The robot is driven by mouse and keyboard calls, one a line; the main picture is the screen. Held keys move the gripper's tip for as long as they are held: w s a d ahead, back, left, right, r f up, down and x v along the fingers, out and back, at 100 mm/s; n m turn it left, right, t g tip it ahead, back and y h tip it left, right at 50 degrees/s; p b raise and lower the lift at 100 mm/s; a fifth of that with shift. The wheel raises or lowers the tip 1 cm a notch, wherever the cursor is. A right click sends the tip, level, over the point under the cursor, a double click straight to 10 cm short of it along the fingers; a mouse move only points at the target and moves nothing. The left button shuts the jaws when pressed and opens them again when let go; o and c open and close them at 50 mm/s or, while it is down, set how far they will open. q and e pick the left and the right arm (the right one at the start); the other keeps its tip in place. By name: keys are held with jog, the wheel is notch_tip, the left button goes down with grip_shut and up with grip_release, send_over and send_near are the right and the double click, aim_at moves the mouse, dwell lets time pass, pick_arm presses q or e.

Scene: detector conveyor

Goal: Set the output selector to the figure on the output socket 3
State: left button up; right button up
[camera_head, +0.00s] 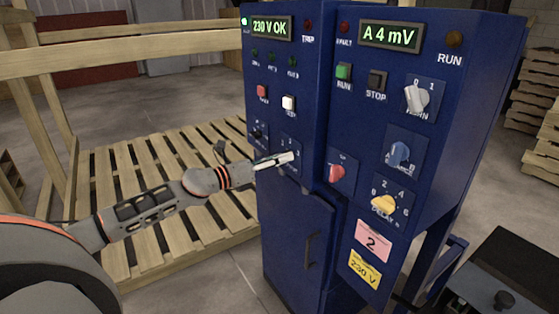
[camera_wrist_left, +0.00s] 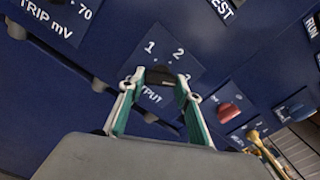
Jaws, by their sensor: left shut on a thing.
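The output selector's plate (camera_wrist_left: 185,50) is dark blue, with the figures 1 and 2 and part of the word OUTPUT readable in the left wrist view. In the head view the plate (camera_head: 291,146) is on the left cabinet's front, mostly behind my gripper. My left gripper (camera_head: 285,159) reaches it from the left. In the left wrist view the fingers of the gripper (camera_wrist_left: 160,80) are shut on the dark selector knob (camera_wrist_left: 159,74). The knob's pointing is hidden. I cannot make out an output socket or its figure. My right gripper is not in view.
Nearby are a red knob (camera_head: 337,173), a blue knob (camera_head: 400,154), a yellow knob (camera_head: 384,203) and a grey knob (camera_head: 416,98). Displays read 230 V OK (camera_head: 271,28) and A 4 mV (camera_head: 390,36). A pink label (camera_head: 372,241) reads 2. A wooden pallet (camera_head: 150,160) lies left.

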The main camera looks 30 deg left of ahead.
pick_arm(q)
jog(key=shift+f, duration=0.1)
jog(key=o, duration=1.1)
jog(key=v, duration=1.2)
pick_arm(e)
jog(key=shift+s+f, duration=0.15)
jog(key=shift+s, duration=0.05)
